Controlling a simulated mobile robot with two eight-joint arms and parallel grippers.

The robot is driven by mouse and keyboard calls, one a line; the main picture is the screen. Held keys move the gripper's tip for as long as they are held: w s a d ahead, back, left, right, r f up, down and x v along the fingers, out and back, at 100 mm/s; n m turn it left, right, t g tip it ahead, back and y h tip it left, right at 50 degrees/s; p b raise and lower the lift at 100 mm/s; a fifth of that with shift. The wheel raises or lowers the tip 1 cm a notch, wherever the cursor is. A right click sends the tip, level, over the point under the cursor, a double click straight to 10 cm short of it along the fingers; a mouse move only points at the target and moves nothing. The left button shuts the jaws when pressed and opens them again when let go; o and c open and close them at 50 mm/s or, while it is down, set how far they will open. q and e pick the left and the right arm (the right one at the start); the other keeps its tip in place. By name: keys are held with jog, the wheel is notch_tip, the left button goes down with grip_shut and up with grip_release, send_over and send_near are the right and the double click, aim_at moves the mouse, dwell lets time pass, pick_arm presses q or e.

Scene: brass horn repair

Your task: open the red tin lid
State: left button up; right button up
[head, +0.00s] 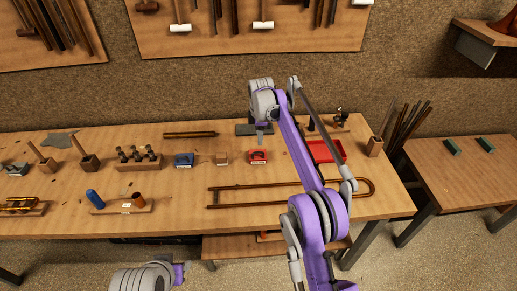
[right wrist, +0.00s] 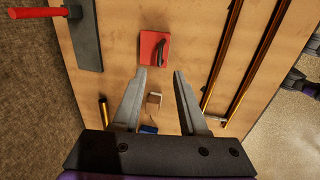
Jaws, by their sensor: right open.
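The red tin (head: 258,156) stands on the workbench, right of the small tan block and the blue tin. In the right wrist view the red tin (right wrist: 146,46) shows from above, its lid on top with a dark curved handle. My right gripper (right wrist: 163,72) is open and empty, with the tin just past its fingertips; I see no contact. In the head view my right gripper (head: 261,136) hangs above and behind the tin. My left gripper (head: 182,272) is low at the bottom edge, in front of the bench, far from the tin; its fingers are unclear.
The blue tin (head: 184,160) and tan block (head: 222,158) stand left of the red tin. A long U-shaped brass tube (head: 240,204) lies in front. A red tray (head: 334,150) lies to the right, partly behind my right arm.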

send_over(259, 159)
notch_tip(259, 159, down, 9)
jog(key=shift+w+d, duration=0.1)
grip_shut()
dwell(0.3)
dwell(1.2)
